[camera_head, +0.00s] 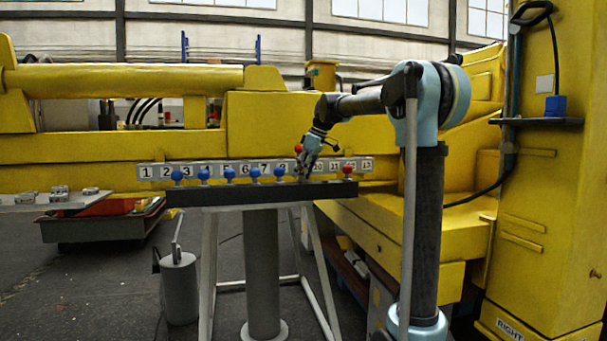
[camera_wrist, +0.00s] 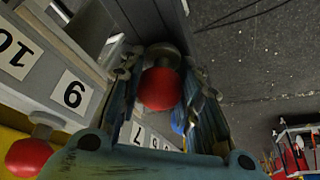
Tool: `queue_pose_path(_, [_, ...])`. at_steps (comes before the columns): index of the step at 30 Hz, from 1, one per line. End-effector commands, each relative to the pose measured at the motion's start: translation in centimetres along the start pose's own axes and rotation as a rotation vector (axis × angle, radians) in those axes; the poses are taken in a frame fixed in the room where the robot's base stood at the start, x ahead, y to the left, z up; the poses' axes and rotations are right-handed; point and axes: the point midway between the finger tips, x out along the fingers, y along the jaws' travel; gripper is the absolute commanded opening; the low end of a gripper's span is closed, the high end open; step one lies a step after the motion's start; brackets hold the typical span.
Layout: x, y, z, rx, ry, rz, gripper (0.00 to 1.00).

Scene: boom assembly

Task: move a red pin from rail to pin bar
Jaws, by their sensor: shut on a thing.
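My gripper (camera_head: 303,173) reaches down at the dark bar (camera_head: 240,196), in front of the numbered board (camera_head: 225,170). In the wrist view my gripper (camera_wrist: 165,82) is shut on a red pin (camera_wrist: 160,90), its red ball head between the fingers and its grey end beyond. The fingers hide this pin in the head view. Another red pin (camera_head: 298,148) shows at the board's top edge beside my gripper; a red ball by the board also shows in the wrist view (camera_wrist: 28,157). One more red pin (camera_head: 347,168) stands at the dark bar's right end.
Several blue pins (camera_head: 229,173) stand in a row along the dark bar, left of my gripper. The yellow boom (camera_head: 80,148) lies close behind the board. A grey cylinder (camera_head: 179,290) stands on the floor at left. A low cart (camera_head: 100,230) is farther left.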

Motion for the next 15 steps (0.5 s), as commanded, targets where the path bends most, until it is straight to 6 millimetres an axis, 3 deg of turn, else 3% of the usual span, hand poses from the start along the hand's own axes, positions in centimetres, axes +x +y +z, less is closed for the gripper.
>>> queue_pose_path(9, [0.08,0.0,0.04,0.0,0.0,0.0,0.01])
queue_pose_path(10, [0.08,0.0,0.04,0.0,0.0,0.0,0.39])
queue_pose_path(12, [0.08,0.01,0.04,0.0,0.0,0.0,0.54])
queue_pose_path(15, [0.08,0.01,0.05,0.0,0.0,0.0,0.55])
